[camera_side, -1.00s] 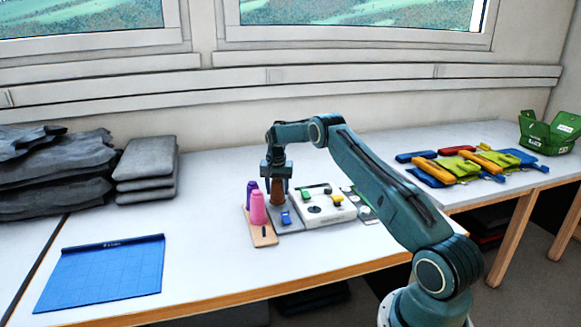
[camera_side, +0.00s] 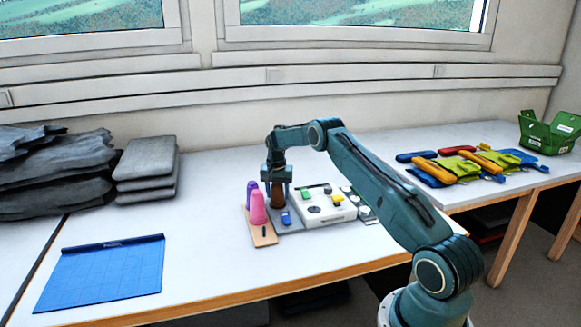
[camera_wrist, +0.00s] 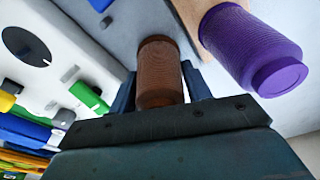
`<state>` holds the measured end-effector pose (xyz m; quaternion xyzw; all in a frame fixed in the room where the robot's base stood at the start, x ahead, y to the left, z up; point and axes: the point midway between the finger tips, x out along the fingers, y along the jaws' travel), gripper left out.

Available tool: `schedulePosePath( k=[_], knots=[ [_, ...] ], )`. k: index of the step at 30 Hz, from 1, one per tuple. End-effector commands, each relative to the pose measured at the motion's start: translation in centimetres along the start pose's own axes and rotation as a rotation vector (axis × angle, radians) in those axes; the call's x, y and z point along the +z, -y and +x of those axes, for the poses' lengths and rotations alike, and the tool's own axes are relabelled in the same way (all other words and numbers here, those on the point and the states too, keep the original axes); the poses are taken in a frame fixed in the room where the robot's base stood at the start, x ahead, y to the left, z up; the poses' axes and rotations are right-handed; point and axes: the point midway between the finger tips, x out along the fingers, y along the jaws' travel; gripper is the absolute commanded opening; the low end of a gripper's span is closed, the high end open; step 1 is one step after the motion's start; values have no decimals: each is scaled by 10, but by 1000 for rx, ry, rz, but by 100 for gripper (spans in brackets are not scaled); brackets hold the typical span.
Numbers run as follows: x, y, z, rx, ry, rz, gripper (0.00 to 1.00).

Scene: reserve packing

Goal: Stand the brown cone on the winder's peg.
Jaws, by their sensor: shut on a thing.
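My gripper (camera_side: 277,188) points down at the grey winder base in the side view, with its jaws shut on the brown cone (camera_side: 278,199). In the wrist view the brown cone (camera_wrist: 160,72) is upright between the two fingers. The winder (camera_side: 327,207) is a white box with a dark dial, beside a grey plate (camera_side: 291,222). The cone is over or on that plate, left of the box. The cone's foot and the peg under it are hidden, so I cannot tell whether they touch.
A wooden board (camera_side: 262,239) holds a pink cone (camera_side: 258,208) and a purple cone (camera_wrist: 250,45) close beside my gripper. A blue block (camera_side: 286,218) is on the plate's front. A blue mat (camera_side: 103,272) and grey stacks (camera_side: 147,165) lie left. The table between is clear.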

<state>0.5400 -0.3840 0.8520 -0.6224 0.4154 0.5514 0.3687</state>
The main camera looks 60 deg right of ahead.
Motion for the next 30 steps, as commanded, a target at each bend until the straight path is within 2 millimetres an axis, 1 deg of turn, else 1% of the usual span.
schedulePosePath(
  k=[28, 29, 30],
  knots=[
    [0, 0, 2, -1, -1, 0, 23],
    [0, 0, 2, -1, -1, 0, 54],
    [0, 0, 2, -1, -1, 0, 62]
  ],
)
